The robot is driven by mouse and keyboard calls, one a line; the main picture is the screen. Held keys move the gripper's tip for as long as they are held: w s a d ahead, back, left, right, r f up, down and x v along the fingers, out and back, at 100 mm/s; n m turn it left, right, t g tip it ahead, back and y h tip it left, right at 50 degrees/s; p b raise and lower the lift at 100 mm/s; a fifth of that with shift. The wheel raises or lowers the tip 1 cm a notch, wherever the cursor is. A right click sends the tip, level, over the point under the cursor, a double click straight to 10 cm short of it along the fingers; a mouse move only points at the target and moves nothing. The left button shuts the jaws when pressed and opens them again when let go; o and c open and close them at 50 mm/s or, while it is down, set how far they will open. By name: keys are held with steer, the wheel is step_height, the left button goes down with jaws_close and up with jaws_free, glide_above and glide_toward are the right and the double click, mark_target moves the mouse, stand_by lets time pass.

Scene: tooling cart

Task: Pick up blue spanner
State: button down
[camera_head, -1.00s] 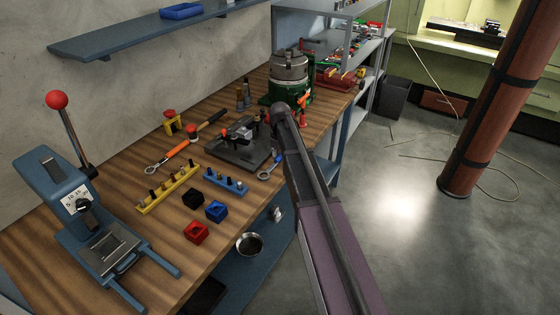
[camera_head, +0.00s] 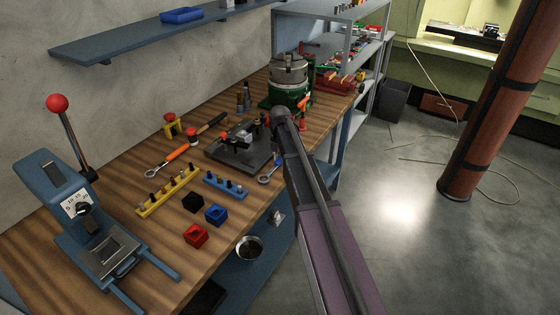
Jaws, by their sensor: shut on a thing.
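The blue spanner (camera_head: 266,178) is at the right front edge of the wooden workbench, with its ring end showing beside my arm. Its other end is hidden behind my arm. My arm reaches up from the bottom right across the bench edge, and its far joint is beside the dark vise-like fixture. My gripper is hidden behind the arm, so its hold on the spanner cannot be seen. I cannot tell whether the spanner touches the bench.
A dark grey fixture (camera_head: 240,150), a blue rack (camera_head: 225,186) and a blue box (camera_head: 216,214) are left of the spanner. An orange-handled spanner (camera_head: 177,152) lies farther back. A green-based machine (camera_head: 290,85) stands behind my arm. Floor at right is mostly clear.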

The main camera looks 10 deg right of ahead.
mark_target(280, 159)
steer(key=shift+r, duration=0.1)
step_height(280, 159, up, 3)
steer(key=p, duration=0.3)
steer(key=shift+r, duration=0.1)
steer(key=shift+s+r+p, duration=0.1)
steer(key=shift+r+p, duration=0.25)
steer(key=shift+p, duration=0.2)
steer(key=s, duration=1.5)
steer(key=shift+s+a+r+p, duration=0.35)
steer(key=shift+a+r+p, duration=0.1)
steer(key=shift+d, duration=0.1)
